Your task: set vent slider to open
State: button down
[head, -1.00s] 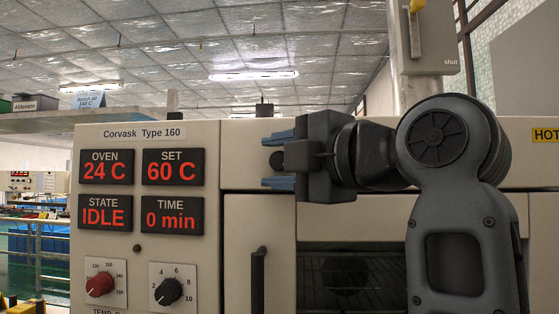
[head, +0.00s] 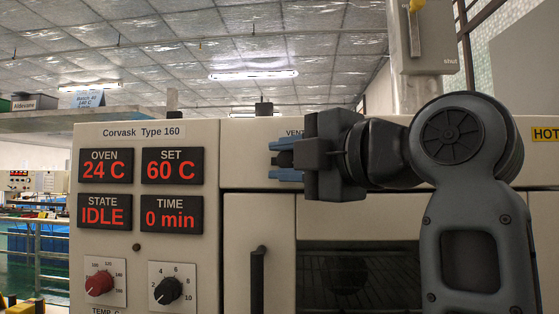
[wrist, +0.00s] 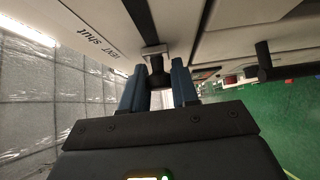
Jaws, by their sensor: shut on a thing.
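The vent slider has a dark knob (wrist: 156,64) on the oven's pale front panel, with "VENT" and "shut" lettering beside it in the wrist view. My gripper (wrist: 158,82) has its two blue fingers on either side of the knob, shut on it. In the head view my gripper (head: 272,160) reaches the upper panel from the right. The knob (head: 284,158) shows there only as a small dark patch between the fingers. My gripper hides most of the slider's track and part of the "VENT" label.
The oven (head: 249,165) has displays reading 24 C, 60 C, IDLE and 0 min. Below them are a red knob (head: 99,284) and a black knob (head: 167,291). A dark vertical door handle (head: 258,281) stands below my gripper. A grey switch box (head: 428,45) is above right.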

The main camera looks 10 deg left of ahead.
jog(key=w+d+b, duration=0.1)
jog(key=d+b, duration=0.1)
jog(key=d, duration=1.6)
jog(key=shift+w+d+b, duration=0.15)
jog(key=shift+b, duration=0.2)
jog(key=shift+f, duration=0.1)
jog(key=c, duration=1.1)
grip_release()
jog(key=shift+d, duration=0.2)
jog(key=shift+o, duration=1.1)
jog(key=shift+a, duration=0.15)
jog(key=b+v, duration=0.1)
jog(key=v, duration=0.7)
